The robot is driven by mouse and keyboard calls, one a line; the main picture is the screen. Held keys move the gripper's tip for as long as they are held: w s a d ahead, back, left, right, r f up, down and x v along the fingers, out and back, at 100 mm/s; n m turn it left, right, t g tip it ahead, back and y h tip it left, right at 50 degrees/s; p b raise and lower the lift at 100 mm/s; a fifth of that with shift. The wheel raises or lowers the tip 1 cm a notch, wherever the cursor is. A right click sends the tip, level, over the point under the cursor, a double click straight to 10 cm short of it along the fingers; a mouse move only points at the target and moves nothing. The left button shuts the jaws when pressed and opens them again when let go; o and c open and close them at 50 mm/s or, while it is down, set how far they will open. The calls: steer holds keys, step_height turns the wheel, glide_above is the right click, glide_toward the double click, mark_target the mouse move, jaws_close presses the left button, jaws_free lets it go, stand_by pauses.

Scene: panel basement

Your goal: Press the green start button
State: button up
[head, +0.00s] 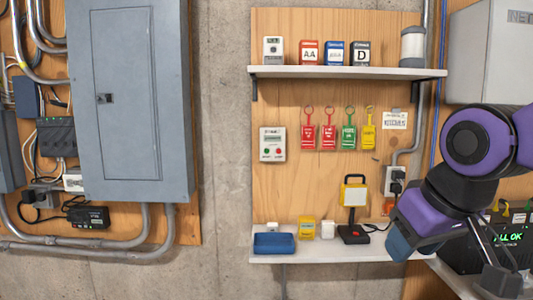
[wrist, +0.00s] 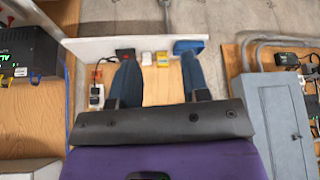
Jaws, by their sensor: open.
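A white control box (head: 272,144) is mounted on the wooden panel in the head view, below the upper shelf. I cannot make out the control box in the wrist view.
The lower shelf (head: 330,251) holds a blue tray (head: 273,243), a yellow box (head: 306,229) and a work lamp (head: 354,208). Coloured tags (head: 348,132) hang right of the control box. The upper shelf (head: 350,72) juts out above. A grey cabinet (head: 130,95) stands left.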

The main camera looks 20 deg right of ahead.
steer(key=shift+c, duration=0.4)
jaws_close()
stand_by(1.4)
